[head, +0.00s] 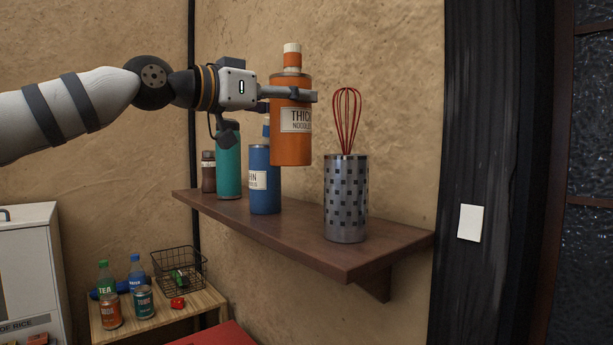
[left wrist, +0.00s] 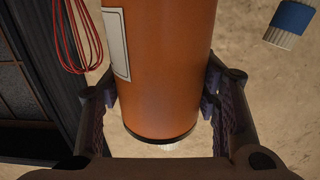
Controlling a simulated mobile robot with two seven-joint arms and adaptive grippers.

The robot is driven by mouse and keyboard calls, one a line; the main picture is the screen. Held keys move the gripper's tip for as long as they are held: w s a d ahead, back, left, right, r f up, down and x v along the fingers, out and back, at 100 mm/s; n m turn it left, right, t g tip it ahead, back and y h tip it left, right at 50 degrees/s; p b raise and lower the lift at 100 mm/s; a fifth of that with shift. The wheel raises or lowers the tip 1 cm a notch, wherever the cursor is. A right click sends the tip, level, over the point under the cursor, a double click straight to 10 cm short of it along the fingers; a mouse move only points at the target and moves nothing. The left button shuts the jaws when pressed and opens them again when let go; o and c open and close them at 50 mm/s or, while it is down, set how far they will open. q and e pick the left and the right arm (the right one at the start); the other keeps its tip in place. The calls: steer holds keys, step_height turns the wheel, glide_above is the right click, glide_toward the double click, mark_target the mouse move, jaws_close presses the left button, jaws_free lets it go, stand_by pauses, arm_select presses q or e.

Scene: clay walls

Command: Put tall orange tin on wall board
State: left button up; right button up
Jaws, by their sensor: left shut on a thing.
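The tall orange tin (head: 291,148) has a white label reading "THICK NOODLES" and an orange and white top. My left gripper (head: 300,95) is shut around its upper body and holds it upright in the head view. In the left wrist view the tin (left wrist: 168,70) fills the middle between the two fingers (left wrist: 160,100). The wall board (head: 290,236) is a dark brown shelf on the clay wall. The tin hangs above it, and its base shows no contact with the board. My right gripper is in neither view.
On the board stand a patterned metal holder (head: 346,205) with a red whisk (head: 347,115), a blue tin (head: 264,190), a teal tin (head: 229,165) and a small brown jar (head: 208,172). Bare board shows between the blue tin and the holder. A low wooden table (head: 170,328) stands below left.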

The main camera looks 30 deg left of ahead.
mark_target(300, 109)
arm_select(q)
steer(key=w, duration=0.1)
steer(key=w+f, duration=0.1)
steer(key=w, duration=0.1)
steer(key=shift+w+d+f, duration=0.1)
steer(key=shift+w+f, duration=0.05)
steer(key=shift+f, duration=0.05)
steer(key=w+f+b, duration=0.1)
steer(key=w+f, duration=0.6)
steer(key=f, duration=0.3)
steer(key=shift+w+d+b, duration=0.2)
steer(key=shift+d+b, duration=0.2)
steer(key=o, duration=1.1)
steer(key=shift+f, duration=0.1)
steer(key=shift+o, duration=0.2)
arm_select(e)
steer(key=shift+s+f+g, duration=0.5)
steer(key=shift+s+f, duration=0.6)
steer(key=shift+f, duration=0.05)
